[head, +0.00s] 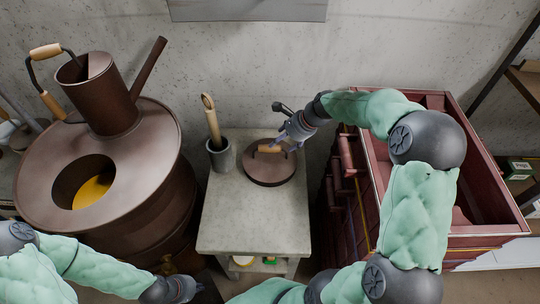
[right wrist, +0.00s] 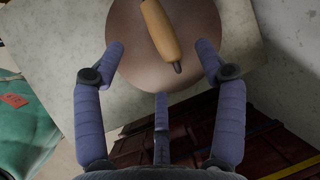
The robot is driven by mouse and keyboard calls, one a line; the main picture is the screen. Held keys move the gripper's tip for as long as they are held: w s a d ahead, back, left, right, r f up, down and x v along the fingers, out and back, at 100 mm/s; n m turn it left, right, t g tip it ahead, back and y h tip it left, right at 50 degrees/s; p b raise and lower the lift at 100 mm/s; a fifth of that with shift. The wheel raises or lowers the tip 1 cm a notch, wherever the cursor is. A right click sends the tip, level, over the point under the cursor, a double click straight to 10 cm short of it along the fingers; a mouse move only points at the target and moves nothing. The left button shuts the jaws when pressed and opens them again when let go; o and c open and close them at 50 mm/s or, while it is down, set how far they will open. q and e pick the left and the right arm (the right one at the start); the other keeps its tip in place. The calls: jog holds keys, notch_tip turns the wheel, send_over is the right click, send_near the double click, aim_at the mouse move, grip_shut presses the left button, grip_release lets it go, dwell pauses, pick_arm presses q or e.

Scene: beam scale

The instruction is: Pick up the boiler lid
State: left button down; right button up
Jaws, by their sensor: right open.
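The boiler lid (head: 268,170) is a round brown disc with a light wooden handle (head: 269,149). It lies on the small grey table (head: 235,225) between the boiler and the red chest. My right gripper (head: 285,139) is open at the lid's far right edge, close to the handle. In the right wrist view the lid (right wrist: 130,32) and its handle (right wrist: 158,28) lie in front of the open fingers (right wrist: 160,66), which are not closed on the handle. My left gripper (head: 186,288) is low in the head view, away from the lid; its fingers are too small to judge.
The brown boiler (head: 110,185) stands at left, with an open hole and a can (head: 105,95) on top. A dark pot (head: 219,155) with a wooden-handled tool stands left of the lid. The red chest (head: 460,228) stands at right. The table's front part is clear.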

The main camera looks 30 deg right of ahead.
aim_at(270, 150)
jog(key=b+x, duration=0.1)
jog(key=x, duration=0.3)
jog(key=b+x, duration=0.1)
jog(key=x, duration=0.1)
jog(key=b+x, duration=0.1)
jog(key=x, duration=0.1)
jog(key=shift+s+a, duration=0.1)
jog(key=shift+a, duration=0.15)
jog(key=shift+w+a+f, duration=0.1)
jog(key=shift+w+f, duration=0.15)
jog(key=shift+f, duration=0.1)
jog(key=shift+r, duration=0.1)
jog(key=shift+c, duration=0.3)
grip_shut()
